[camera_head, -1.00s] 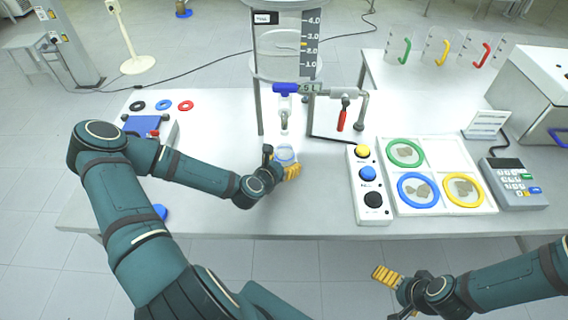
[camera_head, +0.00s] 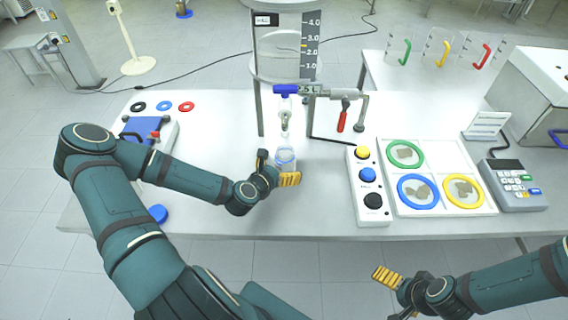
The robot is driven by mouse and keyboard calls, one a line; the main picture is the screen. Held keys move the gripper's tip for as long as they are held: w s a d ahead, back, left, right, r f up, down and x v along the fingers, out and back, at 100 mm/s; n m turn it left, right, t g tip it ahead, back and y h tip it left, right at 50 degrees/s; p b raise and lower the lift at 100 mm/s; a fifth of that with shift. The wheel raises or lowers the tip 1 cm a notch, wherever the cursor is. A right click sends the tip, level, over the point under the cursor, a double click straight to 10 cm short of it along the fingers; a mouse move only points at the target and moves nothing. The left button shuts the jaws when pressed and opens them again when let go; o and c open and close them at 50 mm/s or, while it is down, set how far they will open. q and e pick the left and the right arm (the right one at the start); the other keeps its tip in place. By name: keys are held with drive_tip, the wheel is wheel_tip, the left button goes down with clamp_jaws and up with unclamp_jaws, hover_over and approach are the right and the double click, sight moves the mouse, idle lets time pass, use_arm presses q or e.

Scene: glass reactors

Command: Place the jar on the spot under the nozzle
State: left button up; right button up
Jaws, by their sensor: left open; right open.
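The clear glass jar (camera_head: 286,158) with a bluish rim stands upright on the table below the nozzle (camera_head: 285,122) of the glass reactor (camera_head: 287,60). The spot under it cannot be made out. My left gripper (camera_head: 277,170) is open beside the jar, its yellow-padded finger in front of the jar and the other finger to its left. I cannot tell whether a finger touches the jar. My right gripper (camera_head: 392,292) is open and empty in front of the table's front edge, at the lower right.
A button box (camera_head: 369,208) and a white tray (camera_head: 440,150) with coloured rings stand to the right. A red-handled valve (camera_head: 343,115) sits beside the nozzle. Black, blue and red rings (camera_head: 164,105) and a blue lid (camera_head: 157,213) lie at left. A keypad device (camera_head: 513,180) is at far right.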

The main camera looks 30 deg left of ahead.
use_arm(q)
drive_tip(key=v, duration=0.6)
drive_tip(key=shift+s, duration=0.15)
drive_tip(key=p+v, duration=0.2)
drive_tip(key=p, duration=0.1)
drive_tip(key=shift+r+p, duration=0.2)
drive_tip(key=shift+p, duration=0.15)
drive_tip(key=shift+s+p, duration=0.4)
drive_tip(key=shift+p, duration=0.2)
drive_tip(key=shift+s, duration=0.1)
